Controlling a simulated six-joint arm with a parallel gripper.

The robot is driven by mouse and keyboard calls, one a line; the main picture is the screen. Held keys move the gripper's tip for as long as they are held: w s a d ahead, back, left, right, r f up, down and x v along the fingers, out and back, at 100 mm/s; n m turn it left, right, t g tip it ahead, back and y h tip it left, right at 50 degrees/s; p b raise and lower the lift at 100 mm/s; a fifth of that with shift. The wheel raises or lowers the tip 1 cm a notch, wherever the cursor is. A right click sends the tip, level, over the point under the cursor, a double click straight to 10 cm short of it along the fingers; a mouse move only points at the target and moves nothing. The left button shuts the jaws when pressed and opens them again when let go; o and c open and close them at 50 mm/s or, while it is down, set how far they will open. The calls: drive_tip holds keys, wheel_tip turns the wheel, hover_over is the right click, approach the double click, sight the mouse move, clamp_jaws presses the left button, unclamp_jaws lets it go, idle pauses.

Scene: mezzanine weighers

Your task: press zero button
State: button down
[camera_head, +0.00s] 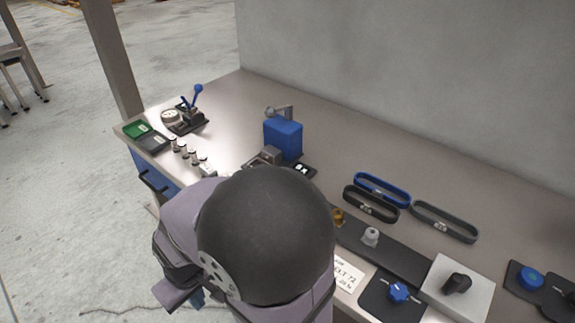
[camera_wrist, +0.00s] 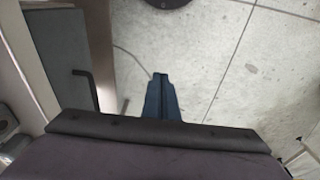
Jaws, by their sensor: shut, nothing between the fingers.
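No button marked zero can be made out. A dark device with small white marks (camera_head: 303,170) sits beside a blue box-shaped unit (camera_head: 283,138) on the bench, partly hidden behind my arm; its labels are too small to read. My gripper (camera_wrist: 160,78) shows in the wrist view with its blue fingers together and empty. It points down over the concrete floor, off the bench and touching nothing. In the head view my arm hides most of the gripper.
The bench (camera_head: 225,95) runs along a grey wall. It holds a blue-handled lever press (camera_head: 190,110), several small weights (camera_head: 188,152), a green tray (camera_head: 137,130), belt loops (camera_head: 382,188), a blue knob (camera_head: 398,292) and a black knob (camera_head: 457,283).

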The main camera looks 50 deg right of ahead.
drive_tip(key=w+d+r+m+y+p, duration=0.1)
drive_tip(key=w+d+r+m+p, duration=0.2)
drive_tip(key=r+p, duration=0.5)
drive_tip(key=w+d+r+m+p, duration=0.3)
drive_tip(key=d+r+p, duration=0.1)
drive_tip(key=r+p, duration=0.45)
drive_tip(key=d+f+m+t+y, duration=0.1)
drive_tip(key=d+m+t, duration=0.6)
drive_tip(key=d+m, duration=1.1)
drive_tip(key=d, duration=1.5)
drive_tip(key=shift+d+f+m, duration=0.2)
drive_tip(key=shift+d+m, duration=0.1)
drive_tip(key=shift+f, duration=0.1)
wheel_tip(320, 180, down, 7)
drive_tip(key=b, duration=0.4)
drive_tip(key=shift+f, duration=0.1)
drive_tip(key=shift+f+b, duration=0.75)
drive_tip(key=shift+f, duration=0.2)
drive_tip(key=shift+f+b, duration=0.2)
drive_tip(key=shift+b, duration=0.3)
